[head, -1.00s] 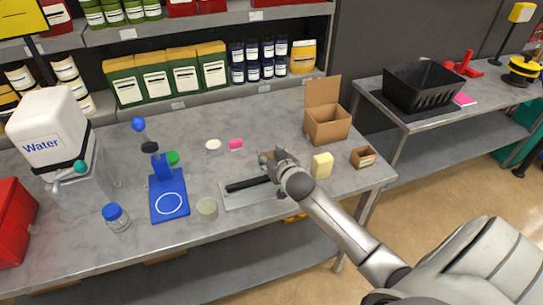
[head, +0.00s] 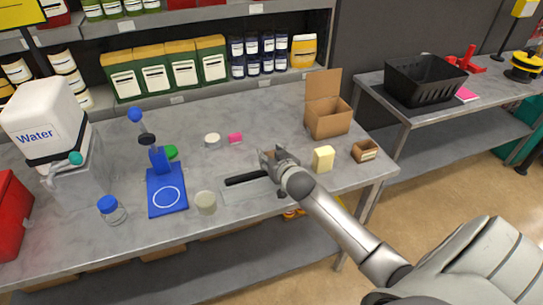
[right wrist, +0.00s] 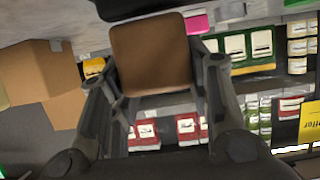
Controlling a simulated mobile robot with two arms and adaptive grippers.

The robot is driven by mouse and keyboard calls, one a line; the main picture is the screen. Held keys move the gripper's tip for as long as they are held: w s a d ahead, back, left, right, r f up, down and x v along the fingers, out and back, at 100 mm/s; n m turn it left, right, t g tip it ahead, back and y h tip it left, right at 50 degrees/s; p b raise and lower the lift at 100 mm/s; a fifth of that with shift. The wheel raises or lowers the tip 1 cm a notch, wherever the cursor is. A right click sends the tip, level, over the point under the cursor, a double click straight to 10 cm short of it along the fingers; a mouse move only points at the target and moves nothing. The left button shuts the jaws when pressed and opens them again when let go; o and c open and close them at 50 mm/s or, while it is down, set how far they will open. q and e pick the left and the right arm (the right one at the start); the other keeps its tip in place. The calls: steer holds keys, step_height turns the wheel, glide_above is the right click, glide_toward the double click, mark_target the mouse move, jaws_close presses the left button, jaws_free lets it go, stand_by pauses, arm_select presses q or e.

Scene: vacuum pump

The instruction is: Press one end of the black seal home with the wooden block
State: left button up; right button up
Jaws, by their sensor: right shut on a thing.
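The black seal (head: 245,178) is a dark bar lying along a thin pale plate (head: 236,197) at the middle front of the workbench. My right gripper (head: 275,160) is at the seal's right end and hides that end. It is shut on the wooden block (right wrist: 150,55), a brown square-faced piece between the fingers in the right wrist view. The head view does not show clearly whether the block touches the seal. A dark shape crosses the top of the wrist view; I cannot tell what it is. My left gripper is out of view.
A yellow block (head: 323,159), a small brown box (head: 365,152) and an open cardboard box (head: 328,118) stand right of my gripper. A round pale puck (head: 205,203), a blue stand (head: 167,198) and a blue-capped jar (head: 112,210) are to the left.

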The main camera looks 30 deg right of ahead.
steer(key=shift+f+b, duration=0.3)
steer(key=shift+f, duration=0.15)
stand_by(0.4)
steer(key=shift+s+f, duration=0.15)
steer(key=shift+f, duration=0.15)
stand_by(1.9)
step_height(320, 180, up, 7)
steer(key=p, duration=0.6)
steer(key=shift+f, duration=0.15)
